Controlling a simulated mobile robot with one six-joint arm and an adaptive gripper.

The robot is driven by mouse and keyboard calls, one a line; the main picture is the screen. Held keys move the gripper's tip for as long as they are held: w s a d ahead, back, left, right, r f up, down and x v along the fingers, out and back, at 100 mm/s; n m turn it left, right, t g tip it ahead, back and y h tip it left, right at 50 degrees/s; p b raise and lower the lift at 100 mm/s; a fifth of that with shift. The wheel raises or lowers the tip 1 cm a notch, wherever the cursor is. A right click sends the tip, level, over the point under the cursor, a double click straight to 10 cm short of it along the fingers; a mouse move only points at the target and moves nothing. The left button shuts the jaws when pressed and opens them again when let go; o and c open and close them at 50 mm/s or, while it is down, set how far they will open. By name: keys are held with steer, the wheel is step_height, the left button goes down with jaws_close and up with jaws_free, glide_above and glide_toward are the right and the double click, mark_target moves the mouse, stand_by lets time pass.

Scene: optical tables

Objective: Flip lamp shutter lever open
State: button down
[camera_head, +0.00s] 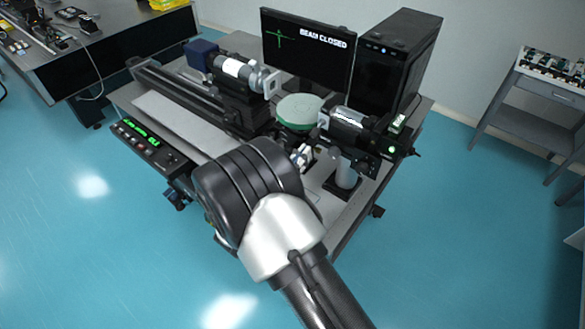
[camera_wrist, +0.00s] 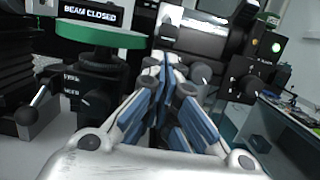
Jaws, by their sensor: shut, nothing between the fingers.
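The lamp (camera_head: 347,118) is a silver and black cylinder on a post at the right of the bench. It also shows in the wrist view (camera_wrist: 190,42), with dark knobs (camera_wrist: 201,75) below it. I cannot tell for sure which part is the shutter lever. My gripper (camera_head: 303,157) is below and left of the lamp in the head view, partly hidden by my arm. In the wrist view my gripper (camera_wrist: 163,66) is shut and empty, its blue-padded fingers together just below the lamp. Contact with the lamp is not clear. The monitor (camera_head: 307,52) reads "BEAM CLOSED".
A green round plate (camera_head: 300,111) stands left of the lamp. A second cylindrical unit (camera_head: 238,72) sits on a black rail (camera_head: 185,92). A computer tower (camera_head: 395,62) stands behind the lamp. A small lever with a ball end (camera_wrist: 27,115) shows at the left.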

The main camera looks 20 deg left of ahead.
mark_target(315, 133)
steer(key=x, duration=0.3)
steer(key=shift+w, duration=0.15)
steer(key=shift+r, duration=0.2)
steer(key=shift+g+p, duration=0.4)
steer(key=shift+p, duration=0.2)
